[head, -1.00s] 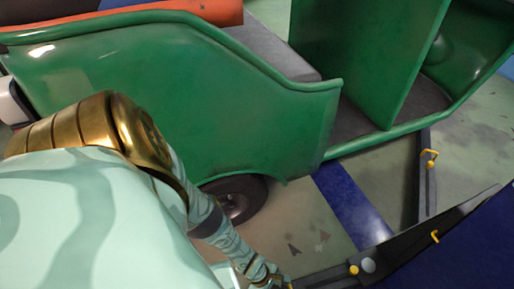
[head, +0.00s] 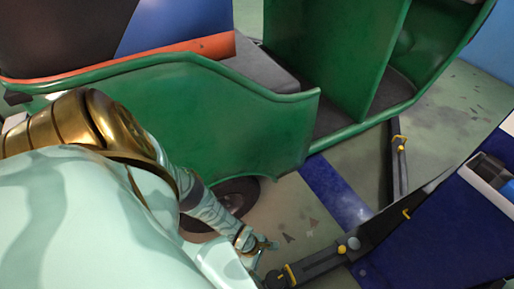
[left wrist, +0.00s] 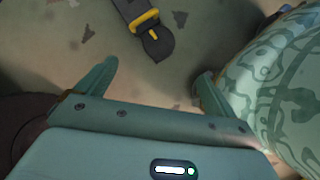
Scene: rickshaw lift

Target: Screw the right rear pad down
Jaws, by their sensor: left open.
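A black lift arm (head: 325,262) with yellow fittings runs low over the floor. Its dark rounded end pad (head: 273,279), the nearest one to the rickshaw's rear wheel, shows at the bottom of the head view. In the left wrist view the pad (left wrist: 157,43) with a yellow band lies beyond the fingers, toward the top. My left gripper (head: 263,250) is open and empty, close to the pad and apart from it. In the left wrist view both fingers of the left gripper (left wrist: 154,82) are spread with bare floor between them. My right gripper is not in view.
The green rickshaw (head: 220,105) fills the back, with its rear wheel (head: 235,194) beside my left forearm. A second lift arm (head: 397,170) reaches toward the rickshaw's side. A blue lift platform (head: 440,235) lies to the right. Stained floor (head: 298,215) is free between.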

